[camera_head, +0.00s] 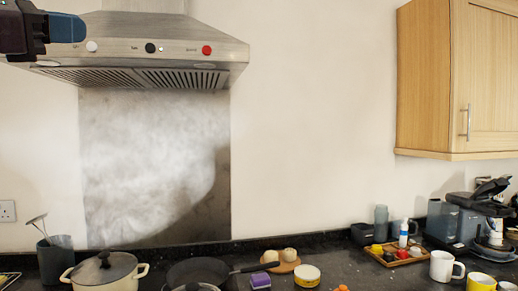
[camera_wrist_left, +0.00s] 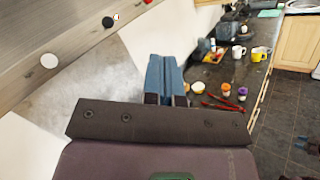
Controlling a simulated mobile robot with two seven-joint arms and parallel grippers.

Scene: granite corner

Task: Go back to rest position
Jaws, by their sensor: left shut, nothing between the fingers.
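My left gripper (camera_head: 66,28) is raised at the top left of the head view, in front of the left end of the range hood (camera_head: 150,50). It is shut and empty. In the left wrist view its blue fingers (camera_wrist_left: 166,78) lie together. The hood's white, black and red buttons show just right of the gripper in the head view. I cannot tell whether the gripper touches the hood.
Below, the dark counter (camera_head: 330,270) holds a lidded pot (camera_head: 105,272), a frying pan (camera_head: 200,272), mugs (camera_head: 446,266) and a coffee machine (camera_head: 470,222). A wooden cabinet (camera_head: 430,80) hangs at the right. The wall between hood and cabinet is clear.

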